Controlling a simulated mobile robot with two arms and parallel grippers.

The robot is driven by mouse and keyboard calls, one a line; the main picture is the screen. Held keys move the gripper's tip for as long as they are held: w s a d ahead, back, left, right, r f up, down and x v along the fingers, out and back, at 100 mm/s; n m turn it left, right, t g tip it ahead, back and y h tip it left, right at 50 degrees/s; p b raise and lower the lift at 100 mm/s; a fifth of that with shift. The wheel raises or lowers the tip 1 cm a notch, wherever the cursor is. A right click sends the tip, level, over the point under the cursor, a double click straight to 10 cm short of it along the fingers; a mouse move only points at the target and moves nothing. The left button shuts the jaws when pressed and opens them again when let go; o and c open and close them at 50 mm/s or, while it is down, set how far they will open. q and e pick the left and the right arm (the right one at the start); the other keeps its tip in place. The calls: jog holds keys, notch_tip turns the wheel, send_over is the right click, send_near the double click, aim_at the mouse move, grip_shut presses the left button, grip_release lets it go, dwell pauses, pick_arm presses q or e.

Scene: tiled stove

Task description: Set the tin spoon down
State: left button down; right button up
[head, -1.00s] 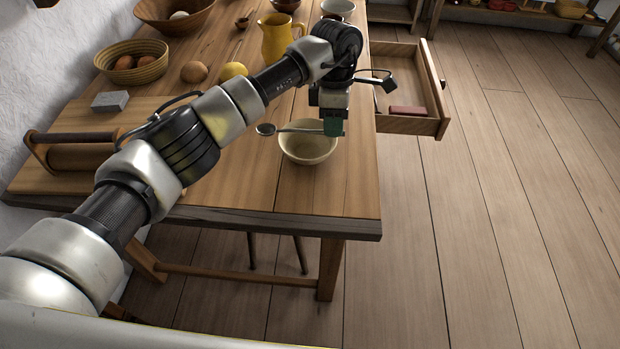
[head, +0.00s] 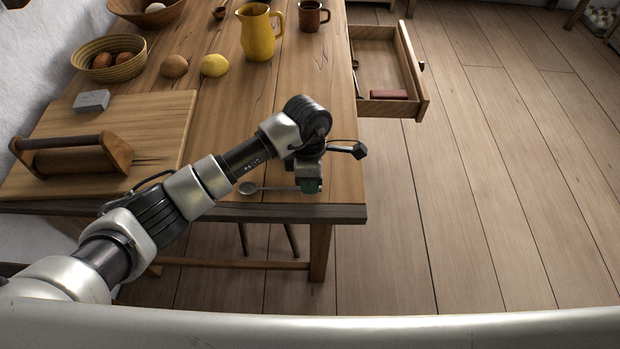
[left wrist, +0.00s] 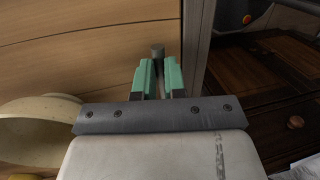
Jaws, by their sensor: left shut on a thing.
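The tin spoon (head: 250,188) shows in the head view close to the table's front edge, its round end to the left and its handle running right. My left gripper (head: 312,186) is shut on the handle near its right end. In the left wrist view the green fingertips (left wrist: 158,78) close around the handle, whose end (left wrist: 157,50) sticks out between them. I cannot tell whether the spoon touches the table (head: 225,125). My right gripper is not in view.
A cream bowl (left wrist: 35,130) lies at the left wrist view's left edge; I cannot make it out in the head view. A board (head: 155,125) carries a wooden roller-like tool (head: 70,160) and grey block (head: 92,100). A yellow jug (head: 257,35) stands farther back. An open drawer (head: 380,45) juts right.

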pick_arm(q)
jog(key=shift+f, duration=0.1)
jog(key=c, duration=1.2)
grip_release()
notch_tip(320, 180, up, 12)
jog(key=w+b, duration=0.1)
jog(key=w, duration=0.1)
jog(key=shift+w+a, duration=0.15)
jog(key=shift+a, duration=0.1)
